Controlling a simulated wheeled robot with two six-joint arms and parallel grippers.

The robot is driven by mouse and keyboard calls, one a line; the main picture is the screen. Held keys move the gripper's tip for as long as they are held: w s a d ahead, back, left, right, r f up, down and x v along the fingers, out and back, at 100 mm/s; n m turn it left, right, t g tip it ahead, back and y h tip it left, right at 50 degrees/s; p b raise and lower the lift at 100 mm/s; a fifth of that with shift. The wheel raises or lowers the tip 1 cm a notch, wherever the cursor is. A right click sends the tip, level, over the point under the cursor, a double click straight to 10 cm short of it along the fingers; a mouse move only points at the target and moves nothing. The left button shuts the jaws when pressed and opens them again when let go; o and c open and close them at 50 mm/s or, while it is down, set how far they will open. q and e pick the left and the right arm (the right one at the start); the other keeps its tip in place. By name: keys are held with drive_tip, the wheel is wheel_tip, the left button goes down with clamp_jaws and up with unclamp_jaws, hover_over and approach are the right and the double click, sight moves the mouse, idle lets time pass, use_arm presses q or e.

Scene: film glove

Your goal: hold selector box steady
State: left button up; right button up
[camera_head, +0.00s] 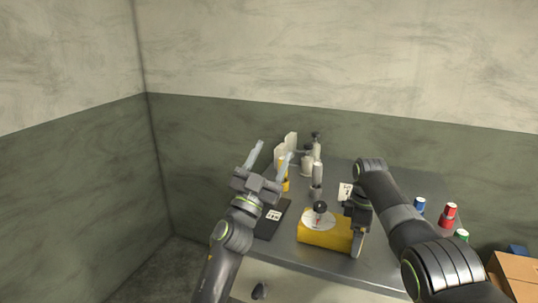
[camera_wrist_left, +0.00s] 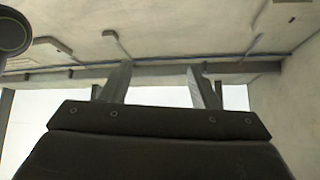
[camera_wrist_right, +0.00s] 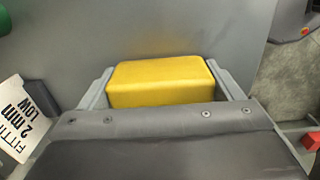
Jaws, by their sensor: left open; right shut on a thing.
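The selector box is a yellow block (camera_head: 325,235) with a white round dial and a black knob (camera_head: 320,207) on top, standing near the front edge of the grey table. My right gripper (camera_head: 357,240) is shut on the right end of the box; in the right wrist view the yellow box (camera_wrist_right: 160,80) sits between its two fingers (camera_wrist_right: 168,90). My left gripper (camera_head: 270,160) is open and empty, raised with its fingers pointing up, to the left of the box. The left wrist view shows its spread fingers (camera_wrist_left: 158,85) with nothing between them.
A dark flat pad with a white label (camera_head: 273,215) lies left of the box. Bottles and white items (camera_head: 308,160) stand at the back. Blue (camera_head: 419,206), red (camera_head: 448,215) and green capped containers stand at the right. A cardboard box (camera_head: 515,275) is at the lower right.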

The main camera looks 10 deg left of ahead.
sight(314, 208)
use_arm(q)
drive_tip(key=n+y, duration=0.1)
drive_tip(key=n, duration=0.2)
drive_tip(key=w+n+y, duration=0.1)
drive_tip(key=n, duration=0.2)
drive_tip(key=n+y, duration=0.2)
drive_tip(key=n, duration=0.1)
drive_tip(key=shift+w+a+r, duration=0.1)
drive_tip(key=shift+w+a, duration=0.05)
drive_tip(key=shift+a, duration=0.2)
